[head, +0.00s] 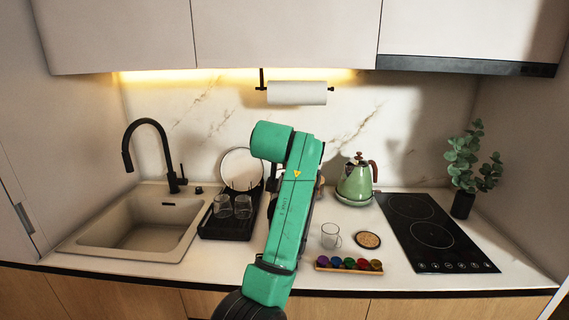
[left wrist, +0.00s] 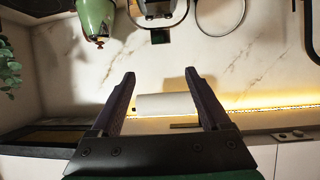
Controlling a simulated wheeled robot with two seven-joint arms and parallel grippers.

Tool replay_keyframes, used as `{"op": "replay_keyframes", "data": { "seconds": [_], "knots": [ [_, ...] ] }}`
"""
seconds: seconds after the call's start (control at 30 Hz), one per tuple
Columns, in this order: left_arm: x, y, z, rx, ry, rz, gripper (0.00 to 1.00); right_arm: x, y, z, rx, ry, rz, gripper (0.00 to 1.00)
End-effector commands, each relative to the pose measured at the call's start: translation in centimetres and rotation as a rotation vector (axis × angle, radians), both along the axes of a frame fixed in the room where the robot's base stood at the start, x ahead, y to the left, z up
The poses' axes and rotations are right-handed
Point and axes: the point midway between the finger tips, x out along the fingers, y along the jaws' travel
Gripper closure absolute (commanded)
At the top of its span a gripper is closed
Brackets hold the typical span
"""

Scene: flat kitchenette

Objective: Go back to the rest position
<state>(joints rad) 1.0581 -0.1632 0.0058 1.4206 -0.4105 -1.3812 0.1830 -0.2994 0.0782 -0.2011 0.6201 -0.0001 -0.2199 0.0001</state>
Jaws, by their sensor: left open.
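My left gripper (left wrist: 160,74) shows in the left wrist view with its two dark fingers spread apart and nothing between them. It points toward the marble back wall, and the picture there is upside down. The white paper towel roll (left wrist: 165,104) appears beyond the fingers. In the head view my green left arm (head: 291,205) rises from the bottom middle over the counter, and its gripper is hidden behind the arm. My right gripper is in neither view.
A black dish rack (head: 226,224) with glasses stands left of my arm, beside the sink (head: 138,232). Right of it are a green kettle (head: 354,184), a glass mug (head: 331,235), a coaster (head: 368,240), a tray of coloured pods (head: 320,267) and a hob (head: 432,235). Cabinets (head: 285,35) hang above.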

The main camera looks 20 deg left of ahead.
Motion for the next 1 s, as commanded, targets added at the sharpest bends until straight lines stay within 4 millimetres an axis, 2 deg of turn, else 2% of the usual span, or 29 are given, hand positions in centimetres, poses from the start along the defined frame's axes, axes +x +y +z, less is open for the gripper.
{"op": "replay_keyframes", "data": {
  "seconds": [0.13,0.5,0.57,0.6,0.67,0.77,0.8,0.87,0.9,1.0],
  "knots": [
    [-1.1,-0.3,0.5,-0.001,0.0,0.0,0.2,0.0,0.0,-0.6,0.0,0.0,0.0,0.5],
    [-1.1,-0.3,0.7,-0.001,0.0,0.0,0.2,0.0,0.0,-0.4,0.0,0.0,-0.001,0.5],
    [-1.1,-0.3,0.3,-0.001,0.004,0.0,0.2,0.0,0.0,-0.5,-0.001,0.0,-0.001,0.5],
    [-1.2,-0.2,-0.5,-0.001,0.014,0.0,0.2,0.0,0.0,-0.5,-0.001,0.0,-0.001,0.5],
    [-1.6,0.2,-2.9,-0.001,0.046,-0.003,0.2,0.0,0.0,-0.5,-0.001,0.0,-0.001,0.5],
    [-3.3,0.9,-10.2,0.002,0.143,-0.02,0.2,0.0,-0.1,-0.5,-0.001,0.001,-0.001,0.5],
    [-4.7,1.2,-13.6,0.004,0.189,-0.03,0.2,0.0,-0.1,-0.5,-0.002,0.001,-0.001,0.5],
    [-7.3,1.4,-18.7,0.01,0.266,-0.054,0.2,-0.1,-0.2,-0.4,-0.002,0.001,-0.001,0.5],
    [-9.3,1.5,-21.9,0.013,0.318,-0.074,0.2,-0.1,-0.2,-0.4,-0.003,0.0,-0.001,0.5],
    [-14.8,1.2,-28.4,0.022,0.439,-0.129,0.2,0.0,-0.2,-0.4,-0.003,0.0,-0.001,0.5]
  ]
}}
